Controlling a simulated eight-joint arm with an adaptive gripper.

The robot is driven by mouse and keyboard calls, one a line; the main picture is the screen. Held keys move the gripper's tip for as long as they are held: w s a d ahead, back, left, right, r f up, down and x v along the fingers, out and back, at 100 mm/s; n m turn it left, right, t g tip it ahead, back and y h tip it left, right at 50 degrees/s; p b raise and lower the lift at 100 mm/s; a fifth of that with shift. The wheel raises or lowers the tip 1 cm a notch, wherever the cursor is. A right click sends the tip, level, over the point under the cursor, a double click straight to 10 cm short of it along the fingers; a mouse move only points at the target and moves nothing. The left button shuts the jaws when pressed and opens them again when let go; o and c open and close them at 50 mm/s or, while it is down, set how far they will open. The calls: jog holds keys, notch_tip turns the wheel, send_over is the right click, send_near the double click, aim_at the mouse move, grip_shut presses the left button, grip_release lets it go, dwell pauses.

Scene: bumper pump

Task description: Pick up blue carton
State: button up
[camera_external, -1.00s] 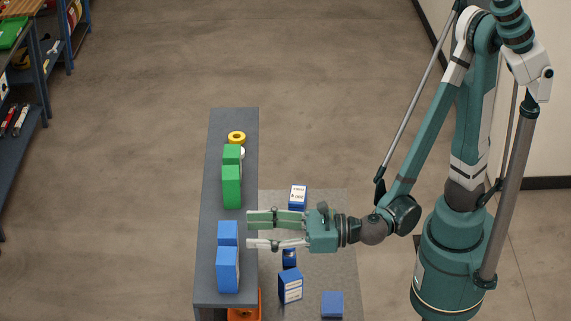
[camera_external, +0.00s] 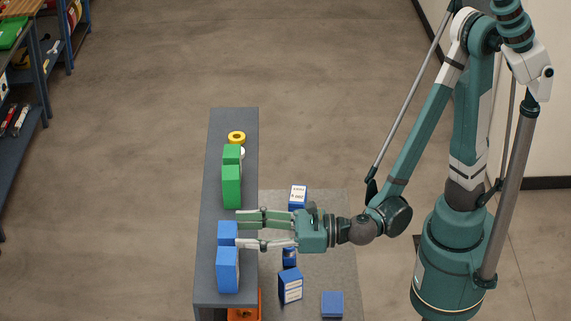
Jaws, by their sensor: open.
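Two plain blue cartons stand upright on the grey bench: a nearer, taller-looking blue carton (camera_external: 228,270) and another blue carton (camera_external: 227,233) just behind it. More blue cartons are on the floor mat: a labelled one (camera_external: 290,287), a plain one (camera_external: 332,304) and a labelled one at the back (camera_external: 298,196). My gripper (camera_external: 239,229) is open and empty, pointing left over the bench's right edge. Its lower finger tip is beside the rear blue carton's right side; whether it touches cannot be told. Its upper finger is farther back, short of the green cartons.
Green cartons (camera_external: 231,188) stand on the bench (camera_external: 209,200) behind my gripper, with a yellow ring (camera_external: 236,137) beyond. A small blue can-like item (camera_external: 289,256) is on the mat below my gripper. An orange object (camera_external: 244,305) is under the bench's near end.

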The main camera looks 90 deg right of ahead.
aim_at(227, 229)
jog(key=shift+w+d+p, duration=0.1)
jog(key=shift+w+p, duration=0.3)
jog(key=shift+w, duration=2.1)
jog(key=c, duration=0.6)
